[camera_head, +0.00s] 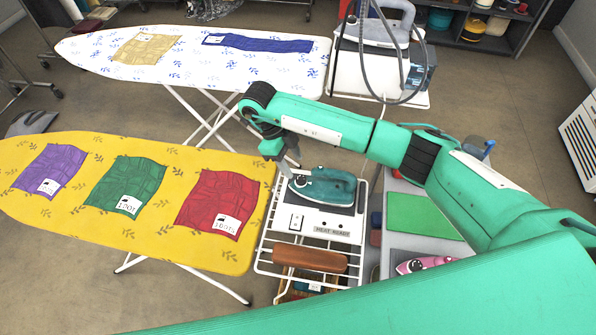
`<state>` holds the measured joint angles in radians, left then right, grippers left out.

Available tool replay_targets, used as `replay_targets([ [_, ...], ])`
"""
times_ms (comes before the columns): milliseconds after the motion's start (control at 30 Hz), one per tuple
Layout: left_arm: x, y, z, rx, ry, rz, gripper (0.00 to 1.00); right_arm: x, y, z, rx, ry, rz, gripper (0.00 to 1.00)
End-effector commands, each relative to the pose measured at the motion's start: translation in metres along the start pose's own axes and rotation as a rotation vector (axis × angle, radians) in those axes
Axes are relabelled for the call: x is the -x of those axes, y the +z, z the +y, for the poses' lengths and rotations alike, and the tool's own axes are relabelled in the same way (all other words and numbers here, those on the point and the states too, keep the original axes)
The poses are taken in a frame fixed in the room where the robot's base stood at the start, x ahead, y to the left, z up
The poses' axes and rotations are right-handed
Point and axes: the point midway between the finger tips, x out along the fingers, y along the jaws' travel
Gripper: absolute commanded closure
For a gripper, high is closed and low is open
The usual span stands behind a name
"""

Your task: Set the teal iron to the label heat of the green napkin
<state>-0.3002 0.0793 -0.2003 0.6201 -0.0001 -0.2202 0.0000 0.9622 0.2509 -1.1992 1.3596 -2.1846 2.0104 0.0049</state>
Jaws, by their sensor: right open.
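The teal iron (333,186) rests on a white stand with its dark soleplate side down. A small dark round dial shows at its left end; its setting is too small to read. The green napkin (128,182) lies flat on the yellow ironing board, with a white printed label (130,203) on its lower part. The label print is too small to read surely. My right gripper (289,166) is open, just above and left of the iron's dial end, pointing down. It seems apart from the iron and holds nothing. My left gripper is not in view.
The yellow board (85,232) also bears a purple napkin (52,165) and a red napkin (213,195). The stand has a "HEAT READY" plate (331,231) and a wire rack below. A pink iron (420,264) lies to the right. A grey iron (388,27) stands behind, beside a white board.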

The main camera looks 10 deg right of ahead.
Motion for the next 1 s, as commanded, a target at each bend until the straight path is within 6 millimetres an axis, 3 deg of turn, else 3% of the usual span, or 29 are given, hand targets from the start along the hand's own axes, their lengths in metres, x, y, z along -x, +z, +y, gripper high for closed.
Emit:
replay_targets([
  [100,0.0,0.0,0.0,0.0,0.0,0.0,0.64,-0.018,0.0,0.001,0.0,0.004,0.0,0.51],
  [400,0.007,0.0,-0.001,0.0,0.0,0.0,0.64,-0.049,0.0,0.0,0.0,0.001,-0.001,0.51],
  [733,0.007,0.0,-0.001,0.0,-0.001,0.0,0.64,-0.053,0.0,0.0,0.001,0.0,-0.001,0.51],
  [967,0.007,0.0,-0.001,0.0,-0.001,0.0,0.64,-0.053,0.0,0.0,0.001,0.0,-0.001,0.94],
  [1000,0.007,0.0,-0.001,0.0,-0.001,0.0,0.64,-0.053,0.0,0.0,0.001,0.0,-0.001,0.95],
])
